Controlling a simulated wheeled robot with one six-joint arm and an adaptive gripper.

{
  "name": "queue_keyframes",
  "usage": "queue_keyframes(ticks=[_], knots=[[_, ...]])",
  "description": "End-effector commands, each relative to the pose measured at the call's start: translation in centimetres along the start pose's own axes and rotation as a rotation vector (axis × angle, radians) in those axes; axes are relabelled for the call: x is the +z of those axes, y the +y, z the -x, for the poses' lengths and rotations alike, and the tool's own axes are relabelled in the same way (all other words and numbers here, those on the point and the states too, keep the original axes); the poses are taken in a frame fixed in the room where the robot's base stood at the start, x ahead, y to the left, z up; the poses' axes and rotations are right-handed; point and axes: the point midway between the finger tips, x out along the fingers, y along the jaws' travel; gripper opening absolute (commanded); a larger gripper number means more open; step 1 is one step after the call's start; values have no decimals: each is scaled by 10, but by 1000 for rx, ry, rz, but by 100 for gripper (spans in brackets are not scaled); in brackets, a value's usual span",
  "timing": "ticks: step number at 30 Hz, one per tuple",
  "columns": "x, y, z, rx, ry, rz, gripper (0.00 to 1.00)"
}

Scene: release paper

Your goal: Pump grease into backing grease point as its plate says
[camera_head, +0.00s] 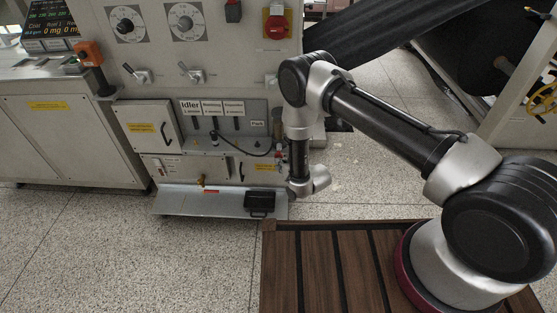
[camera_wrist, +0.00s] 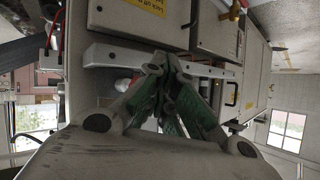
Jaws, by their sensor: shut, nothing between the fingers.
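A recessed panel on the machine's front holds a row of white plates in the head view. The left plate (camera_head: 190,107) reads "Idler"; the middle plate (camera_head: 212,107) and right plate (camera_head: 234,107) are too small to read surely. Dark upright parts sit below them, and a black hose (camera_head: 256,153) curves across the panel's lower part. I cannot tell which point is the backing one. My gripper (camera_wrist: 163,62) shows in the wrist view, its green-and-grey fingers together and empty, in front of a pale horizontal bar. In the head view my arm's end hides it.
A metal shelf (camera_head: 200,203) juts out low below the panel, with a black box (camera_head: 260,203) on it. A small door with a handle (camera_head: 148,128) is left of the panel. Dials and levers sit above. A dark web roll (camera_head: 455,50) stands behind right.

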Motion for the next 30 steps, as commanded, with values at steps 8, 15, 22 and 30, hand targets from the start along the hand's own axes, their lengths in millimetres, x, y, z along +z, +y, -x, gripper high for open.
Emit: queue_keyframes(ticks=[8, 15, 22, 30], knots=[[-4, 2, -3, 0, 4, 0, 0], [-5, 3, -5, 0, 4, 0, 0], [-7, 5, -7, 0, 4, 0, 0], [-8, 6, -9, -1, 4, 0, 0]])
